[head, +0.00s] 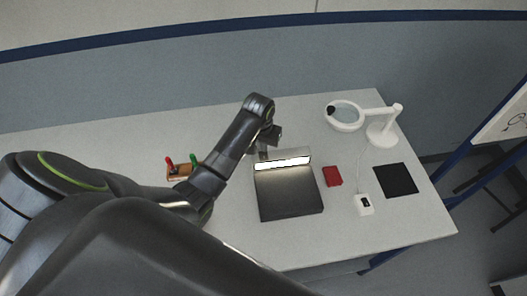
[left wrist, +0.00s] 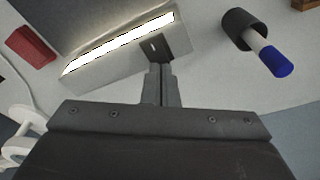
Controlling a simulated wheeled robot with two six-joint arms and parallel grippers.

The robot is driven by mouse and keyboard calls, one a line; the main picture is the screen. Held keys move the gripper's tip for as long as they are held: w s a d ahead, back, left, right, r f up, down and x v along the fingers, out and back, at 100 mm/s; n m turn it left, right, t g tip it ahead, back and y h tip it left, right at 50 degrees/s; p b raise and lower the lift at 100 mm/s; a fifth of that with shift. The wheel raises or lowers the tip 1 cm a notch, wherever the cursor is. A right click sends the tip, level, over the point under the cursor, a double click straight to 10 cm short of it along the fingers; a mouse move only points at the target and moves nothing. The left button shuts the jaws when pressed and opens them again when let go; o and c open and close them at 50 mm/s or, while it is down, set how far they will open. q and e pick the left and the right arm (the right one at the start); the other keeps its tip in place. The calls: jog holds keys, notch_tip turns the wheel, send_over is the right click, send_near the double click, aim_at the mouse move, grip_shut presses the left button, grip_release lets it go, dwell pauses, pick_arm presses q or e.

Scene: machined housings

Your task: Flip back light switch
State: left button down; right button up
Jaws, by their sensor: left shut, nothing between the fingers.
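The lamp unit has a lit white strip (head: 283,164) along its back edge, above a dark flat panel (head: 290,198). The lit strip also shows in the left wrist view (left wrist: 120,45). A dark plate (left wrist: 177,44) with a small pale mark is on the lamp's back side, just beyond my fingertips; it looks like the switch, but its position is hard to read. My left gripper (left wrist: 161,75) is shut and empty, with its tips at or very near this plate; contact cannot be told. In the head view it is at the lamp's back left corner. My right gripper is not in view.
A wooden holder (head: 181,172) with red and green handles stands left of the lamp. A red block (head: 332,176), a white switch box (head: 364,204), a black pad (head: 396,180) and a white magnifier lamp (head: 383,128) are to the right. A blue-tipped item (left wrist: 274,60) sits in a dark cylinder.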

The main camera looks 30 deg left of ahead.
pick_arm(q)
jog(key=shift+r, duration=2.9)
